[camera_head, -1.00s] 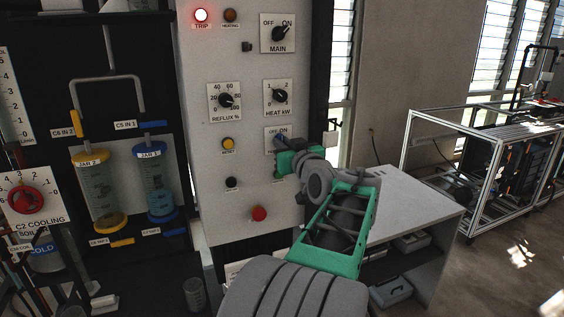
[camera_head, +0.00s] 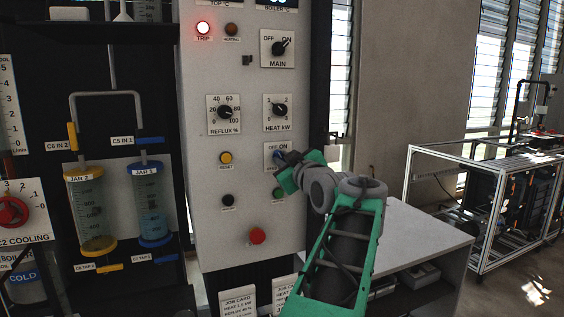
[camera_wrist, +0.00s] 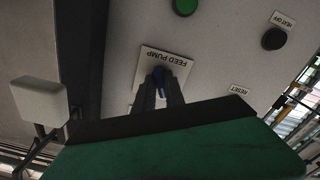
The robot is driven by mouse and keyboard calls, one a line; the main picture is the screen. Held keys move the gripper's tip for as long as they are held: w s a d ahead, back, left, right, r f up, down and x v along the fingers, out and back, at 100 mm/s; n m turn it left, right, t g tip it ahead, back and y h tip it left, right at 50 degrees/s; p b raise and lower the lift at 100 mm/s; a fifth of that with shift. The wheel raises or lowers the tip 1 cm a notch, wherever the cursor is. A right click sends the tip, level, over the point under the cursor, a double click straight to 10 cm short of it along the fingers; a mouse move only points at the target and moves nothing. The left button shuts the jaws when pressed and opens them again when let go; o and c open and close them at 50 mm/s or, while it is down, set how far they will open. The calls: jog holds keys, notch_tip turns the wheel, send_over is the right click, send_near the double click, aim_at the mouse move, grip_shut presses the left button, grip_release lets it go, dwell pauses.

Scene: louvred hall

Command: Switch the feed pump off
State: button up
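The feed pump switch plate (camera_head: 270,149), with OFF and ON at its top, is on the grey control panel (camera_head: 215,185). My gripper (camera_head: 285,162) covers its lower part in the head view. The dark fingers of my gripper (camera_wrist: 160,90) reach up to this knob, one on either side. Whether they press on it is not clear. The knob's exact setting is hidden.
A lit red TRIP lamp (camera_head: 203,28), MAIN switch (camera_head: 279,48), REFLUX dial (camera_head: 224,112), HEAT dial (camera_head: 279,110), yellow RESET button (camera_head: 226,158) and red button (camera_head: 258,236) surround it. A grey bench (camera_head: 425,235) stands right of the panel. Jars hang at the left.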

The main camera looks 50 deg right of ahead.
jog(key=o, duration=0.4)
jog(key=shift+o, duration=0.2)
jog(key=b+v, duration=0.4)
jog(key=v, duration=0.3)
